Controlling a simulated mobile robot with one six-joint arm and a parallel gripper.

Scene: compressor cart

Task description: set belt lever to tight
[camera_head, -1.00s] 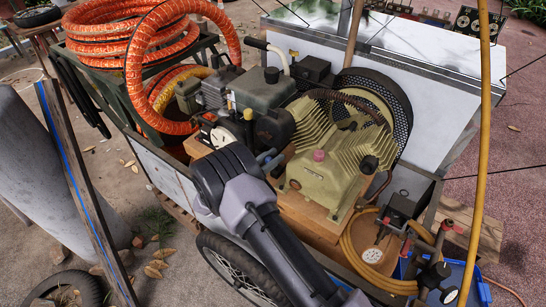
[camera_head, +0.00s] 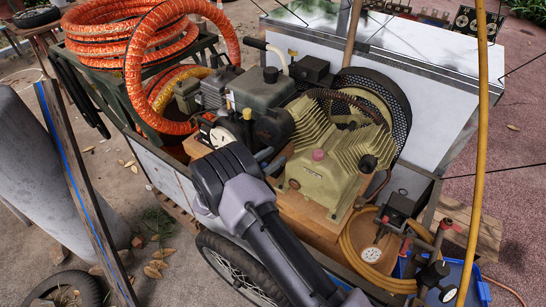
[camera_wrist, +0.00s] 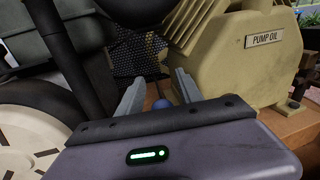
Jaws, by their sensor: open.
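In the wrist view, a lever with a round blue knob (camera_wrist: 162,104) and a thin dark rod stands between the two grey fingers of my gripper (camera_wrist: 158,85). The fingers are open, one on each side of the knob. I cannot tell whether either finger touches it. The knob's lower part is hidden by my gripper's body. In the head view, my arm and wrist cover most of the lever's area, beside the tan compressor pump (camera_head: 335,165). The lever's setting marks are not readable.
The pump's tan housing, labelled PUMP OIL (camera_wrist: 264,39), is close on the right in the wrist view. A black mesh belt guard (camera_wrist: 137,52) stands behind the knob. A white round starter cover (camera_wrist: 25,145) and dark engine parts crowd the left.

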